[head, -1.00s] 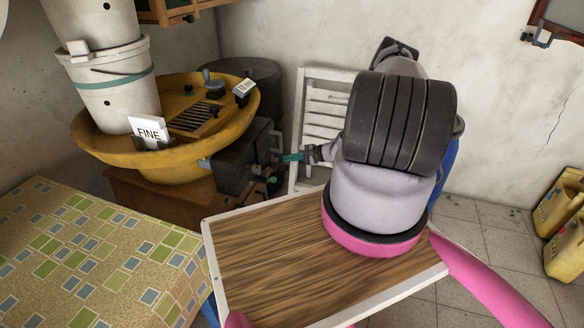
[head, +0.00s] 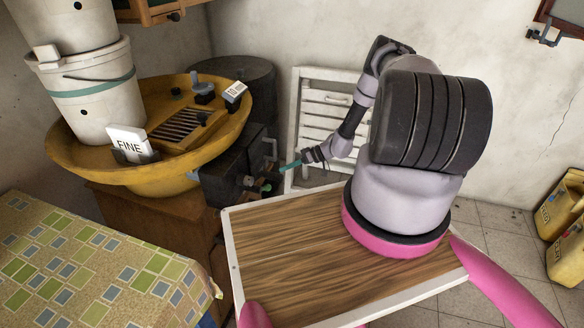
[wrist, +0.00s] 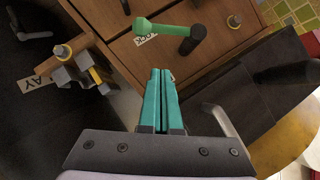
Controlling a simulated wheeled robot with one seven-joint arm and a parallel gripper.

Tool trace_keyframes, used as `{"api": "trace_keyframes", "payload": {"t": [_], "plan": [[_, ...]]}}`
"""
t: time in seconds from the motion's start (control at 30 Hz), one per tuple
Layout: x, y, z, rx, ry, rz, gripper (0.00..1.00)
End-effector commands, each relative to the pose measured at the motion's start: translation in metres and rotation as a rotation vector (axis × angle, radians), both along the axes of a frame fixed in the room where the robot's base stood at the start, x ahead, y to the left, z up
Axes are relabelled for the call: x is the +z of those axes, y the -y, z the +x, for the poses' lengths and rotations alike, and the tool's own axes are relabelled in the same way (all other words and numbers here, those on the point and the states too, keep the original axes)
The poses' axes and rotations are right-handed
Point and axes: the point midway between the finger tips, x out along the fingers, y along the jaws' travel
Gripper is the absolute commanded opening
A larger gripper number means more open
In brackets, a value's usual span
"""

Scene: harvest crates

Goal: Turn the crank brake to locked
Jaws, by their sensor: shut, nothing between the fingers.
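A green crank (wrist: 165,28) with a dark hub at its right end shows at the top of the wrist view, in front of a brown wooden face. I cannot tell the crank's setting. In the head view a small green part (head: 265,187), likely the same crank, sits low by the dark box. My gripper (wrist: 161,72) has teal fingers close together with nothing between them. Its tips are apart from the crank, below it in the wrist view. It also shows in the head view (head: 288,166), right of the green part.
A dark box (head: 222,182) adjoins the yellow basin (head: 75,165), which holds white buckets and a FINE card. A yellow-tipped fitting (wrist: 75,65) stands left in the wrist view. A grey curved handle (wrist: 220,120) is close right of my fingers. A white slatted panel (head: 297,105) stands behind.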

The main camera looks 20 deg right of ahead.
Motion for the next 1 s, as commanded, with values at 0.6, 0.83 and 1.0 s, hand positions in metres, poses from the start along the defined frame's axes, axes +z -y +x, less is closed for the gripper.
{"api": "trace_keyframes", "payload": {"t": [0.6,0.83,1.0], "plan": [[-0.054,-0.065,-0.003,-0.002,-0.002,0.0,0.0],[-0.055,-0.065,-0.003,-0.002,-0.001,0.0,0.0],[-0.055,-0.065,-0.003,-0.002,-0.003,0.002,0.0]]}}
